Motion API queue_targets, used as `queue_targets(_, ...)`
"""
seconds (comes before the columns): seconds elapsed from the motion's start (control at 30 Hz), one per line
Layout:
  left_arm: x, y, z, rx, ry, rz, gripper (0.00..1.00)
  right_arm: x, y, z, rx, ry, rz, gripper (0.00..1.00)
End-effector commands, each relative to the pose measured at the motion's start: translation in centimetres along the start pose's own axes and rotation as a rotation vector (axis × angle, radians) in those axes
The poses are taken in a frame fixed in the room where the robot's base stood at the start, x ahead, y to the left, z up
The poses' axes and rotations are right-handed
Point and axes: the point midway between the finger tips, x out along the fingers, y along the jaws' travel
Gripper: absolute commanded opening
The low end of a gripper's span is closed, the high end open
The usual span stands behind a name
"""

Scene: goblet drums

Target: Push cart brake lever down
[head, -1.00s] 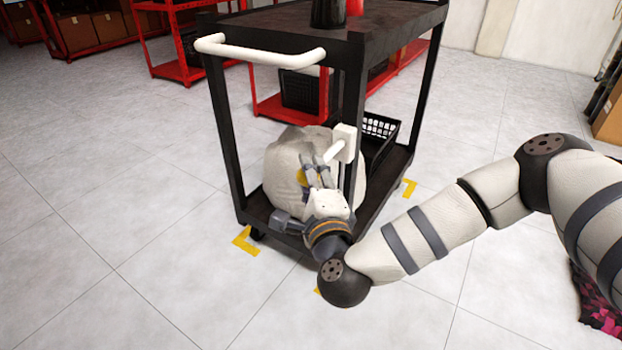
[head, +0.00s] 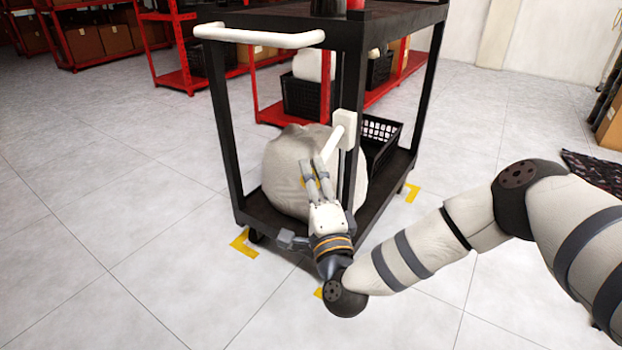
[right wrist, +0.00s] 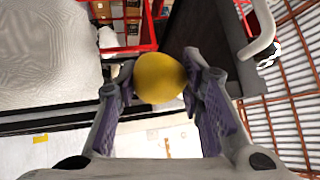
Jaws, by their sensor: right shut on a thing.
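The black cart (head: 232,150) stands on the floor. A white box (head: 346,122) on its near right post carries the white brake lever (head: 336,142), which slants down and left. My right gripper (head: 314,172) is at the lower end of the lever, with its fingers partly hiding a small yellow part there. In the right wrist view a round yellow knob (right wrist: 159,78) sits between the two fingertips, and the right gripper (right wrist: 158,88) is shut on it. It looks like the lever's end. My left gripper is not in view.
A large pale, lumpy sack (head: 285,170) lies on the cart's lower shelf, close behind the gripper. A black crate (head: 380,130) sits there too. The white push handle (head: 255,38) is above left. Yellow floor marks (head: 243,242) surround the cart. The front left floor is clear.

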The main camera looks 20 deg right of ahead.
Motion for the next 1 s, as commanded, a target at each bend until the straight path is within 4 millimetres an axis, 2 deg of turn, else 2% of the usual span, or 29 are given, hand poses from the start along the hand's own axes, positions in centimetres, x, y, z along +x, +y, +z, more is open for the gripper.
queue_targets(0.37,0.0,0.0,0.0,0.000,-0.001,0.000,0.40,-0.1,0.4,-0.2,0.001,0.004,0.010,0.00)
queue_targets(0.4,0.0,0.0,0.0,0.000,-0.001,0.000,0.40,-0.1,0.4,-0.2,0.000,0.004,0.010,0.39)
queue_targets(0.47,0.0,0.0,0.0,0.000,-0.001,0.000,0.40,-0.1,0.4,-0.2,0.000,0.004,0.010,0.53)
queue_targets(0.5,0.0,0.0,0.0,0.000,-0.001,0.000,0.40,-0.1,0.4,-0.2,0.000,0.004,0.009,0.56)
queue_targets(0.83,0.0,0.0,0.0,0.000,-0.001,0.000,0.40,-0.6,0.3,-0.1,0.001,0.000,0.007,0.56)
queue_targets(0.93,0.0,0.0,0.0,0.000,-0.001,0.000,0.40,-2.5,0.3,-0.1,0.002,0.000,0.010,0.56)
queue_targets(1.0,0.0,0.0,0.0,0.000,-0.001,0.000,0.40,-4.5,0.4,-0.1,0.002,0.000,0.011,0.56)
